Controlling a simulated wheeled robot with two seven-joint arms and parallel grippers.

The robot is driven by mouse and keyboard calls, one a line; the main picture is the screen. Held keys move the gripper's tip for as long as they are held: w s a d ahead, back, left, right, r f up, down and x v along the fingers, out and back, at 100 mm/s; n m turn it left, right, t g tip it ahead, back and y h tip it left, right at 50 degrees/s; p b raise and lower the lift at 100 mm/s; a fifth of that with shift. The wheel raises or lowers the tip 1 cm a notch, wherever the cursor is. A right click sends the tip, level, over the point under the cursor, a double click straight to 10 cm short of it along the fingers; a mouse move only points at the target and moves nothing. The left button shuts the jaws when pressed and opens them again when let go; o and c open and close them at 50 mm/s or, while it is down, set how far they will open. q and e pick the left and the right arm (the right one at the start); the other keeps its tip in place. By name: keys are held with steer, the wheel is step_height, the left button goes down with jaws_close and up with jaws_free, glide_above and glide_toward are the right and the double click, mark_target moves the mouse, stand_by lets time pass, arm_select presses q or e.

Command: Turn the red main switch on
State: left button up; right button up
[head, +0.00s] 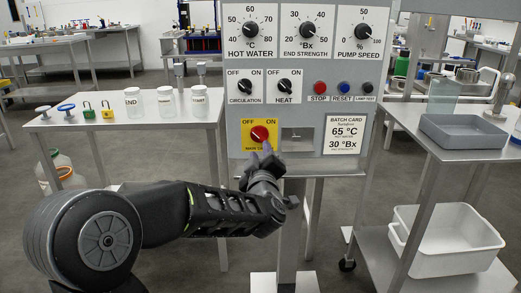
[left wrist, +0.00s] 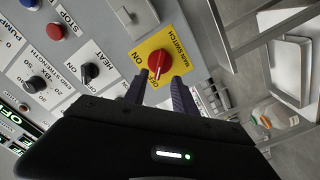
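The red main switch (head: 260,134) is a round knob on a yellow plate (head: 248,147) marked OFF at left and ON at right, low on the grey panel. It also shows in the left wrist view (left wrist: 159,63), on its yellow plate. Which mark the knob points to is too small to tell surely. My left gripper (head: 264,155) is just below and in front of the switch. In the left wrist view its two dark fingers (left wrist: 160,80) are apart, one on each side of the knob's near end; I cannot tell whether they touch it. My right gripper is not in view.
Above the switch are the CIRCULATION knob (head: 244,86), the HEAT knob (head: 284,86) and the red STOP button (head: 320,87). A batch card (head: 346,134) is to the right. A table (head: 130,124) with jars stands left, and a cart with a grey tray (head: 462,131) stands right.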

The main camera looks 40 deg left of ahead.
mark_target(260, 139)
arm_select(q)
steer(key=shift+x, duration=3.9)
steer(key=shift+c, duration=0.2)
jaws_close()
